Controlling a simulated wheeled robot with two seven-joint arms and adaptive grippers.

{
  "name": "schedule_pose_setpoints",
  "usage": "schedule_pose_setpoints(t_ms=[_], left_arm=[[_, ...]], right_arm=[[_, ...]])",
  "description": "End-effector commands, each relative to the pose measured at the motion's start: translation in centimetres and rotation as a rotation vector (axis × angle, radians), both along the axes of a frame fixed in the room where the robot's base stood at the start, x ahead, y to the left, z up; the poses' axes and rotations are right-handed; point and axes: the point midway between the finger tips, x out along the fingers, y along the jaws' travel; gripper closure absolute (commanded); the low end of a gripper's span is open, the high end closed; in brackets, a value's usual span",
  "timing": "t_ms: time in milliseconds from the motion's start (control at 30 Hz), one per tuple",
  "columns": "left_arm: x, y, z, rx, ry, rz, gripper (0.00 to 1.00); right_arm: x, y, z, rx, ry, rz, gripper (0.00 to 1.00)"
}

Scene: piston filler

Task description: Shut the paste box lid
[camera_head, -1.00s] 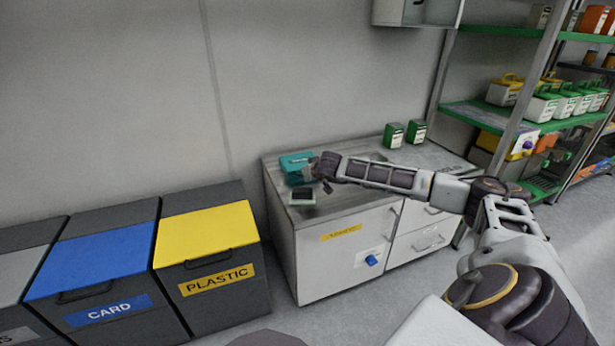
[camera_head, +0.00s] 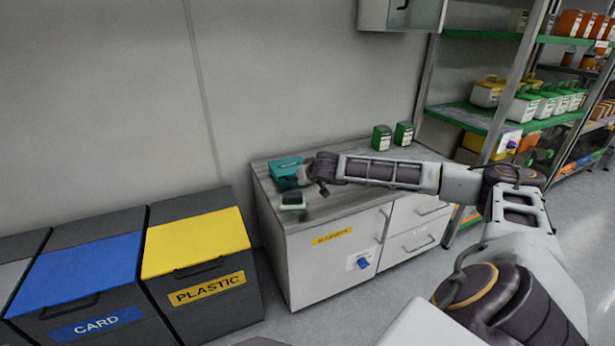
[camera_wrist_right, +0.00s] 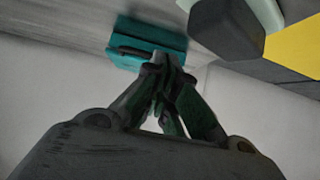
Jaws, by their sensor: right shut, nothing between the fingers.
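A teal box (camera_head: 286,173), which I take for the paste box, stands near the back left corner of the counter. It also shows in the right wrist view (camera_wrist_right: 135,44), just beyond my fingertips. I cannot tell clearly how its lid sits. My right gripper (camera_head: 320,189) is just to the right of the box, above the counter. In the right wrist view its fingers (camera_wrist_right: 168,65) are shut with nothing between them and overlap the teal box's edge; contact cannot be told. My left gripper is not in view.
A small pale block with a dark top (camera_head: 292,200) lies in front of the box, near the counter edge (camera_head: 335,215). Two dark green containers (camera_head: 382,138) stand at the back right. Bins with a yellow lid (camera_head: 195,243) and a blue lid (camera_head: 85,272) stand left.

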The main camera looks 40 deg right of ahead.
Motion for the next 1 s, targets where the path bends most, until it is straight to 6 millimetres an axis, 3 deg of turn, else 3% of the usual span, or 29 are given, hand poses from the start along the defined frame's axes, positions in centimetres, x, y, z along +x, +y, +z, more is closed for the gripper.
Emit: schedule_pose_setpoints(t_ms=[600, 1000], left_arm=[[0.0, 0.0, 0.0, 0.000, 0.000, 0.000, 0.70], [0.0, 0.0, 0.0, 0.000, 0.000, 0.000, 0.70]], right_arm=[[-3.7, 1.1, 3.0, -0.002, 0.001, 0.000, 1.00], [-4.8, 1.5, 3.8, -0.001, 0.000, 0.001, 1.00]])
